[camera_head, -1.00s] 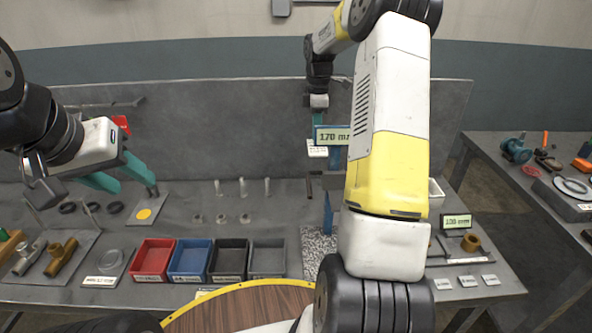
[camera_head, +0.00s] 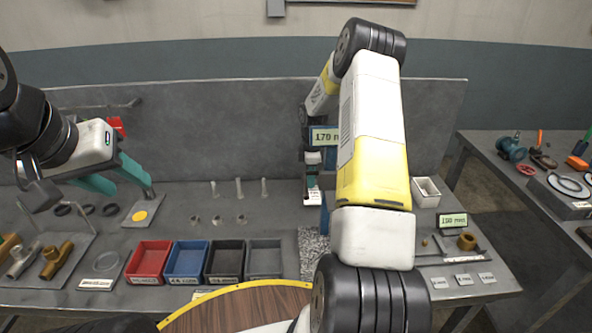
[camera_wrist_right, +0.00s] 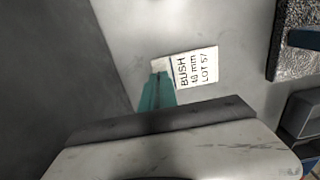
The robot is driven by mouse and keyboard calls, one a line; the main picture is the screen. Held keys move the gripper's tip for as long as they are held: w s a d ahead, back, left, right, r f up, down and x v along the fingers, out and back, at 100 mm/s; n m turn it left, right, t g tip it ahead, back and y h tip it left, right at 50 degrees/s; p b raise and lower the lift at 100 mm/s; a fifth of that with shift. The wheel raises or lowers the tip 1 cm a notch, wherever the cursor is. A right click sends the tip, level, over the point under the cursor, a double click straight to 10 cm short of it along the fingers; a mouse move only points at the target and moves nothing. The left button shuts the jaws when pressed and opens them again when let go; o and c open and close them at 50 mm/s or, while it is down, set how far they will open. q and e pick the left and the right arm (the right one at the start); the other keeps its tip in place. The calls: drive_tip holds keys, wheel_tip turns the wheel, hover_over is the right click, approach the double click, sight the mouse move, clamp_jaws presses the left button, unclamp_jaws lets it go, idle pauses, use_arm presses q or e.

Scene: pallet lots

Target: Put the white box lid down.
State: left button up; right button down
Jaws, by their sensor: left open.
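The white box lid (camera_head: 313,198) is a small pale piece with a printed label, below my right gripper (camera_head: 313,180) in the head view. In the right wrist view the lid (camera_wrist_right: 198,68) reads "BUSH 18 mm LOT 57" and lies at the tip of the teal fingers (camera_wrist_right: 157,92). The right gripper appears shut on the lid's edge; the fingers overlap, and whether the lid touches the table is unclear. An open white box (camera_head: 427,191) stands right of my right arm. My left gripper (camera_head: 118,180) is open and empty at the left.
Red (camera_head: 150,262), blue (camera_head: 188,262), black (camera_head: 226,262) and grey (camera_head: 265,260) bins stand along the front. A speckled pad (camera_head: 312,245) is partly behind my right arm. A "100 mm" sign (camera_head: 452,221) stands at right. A grey back panel (camera_head: 220,130) closes off the table.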

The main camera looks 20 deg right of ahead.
drive_tip(key=shift+f, duration=0.35)
drive_tip(key=c, duration=2.1)
unclamp_jaws()
drive_tip(key=shift+f, duration=0.1)
drive_tip(key=o, duration=0.5)
drive_tip(key=shift+c, duration=0.2)
wheel_tip(320, 180, up, 12)
drive_tip(key=shift+r, duration=0.2)
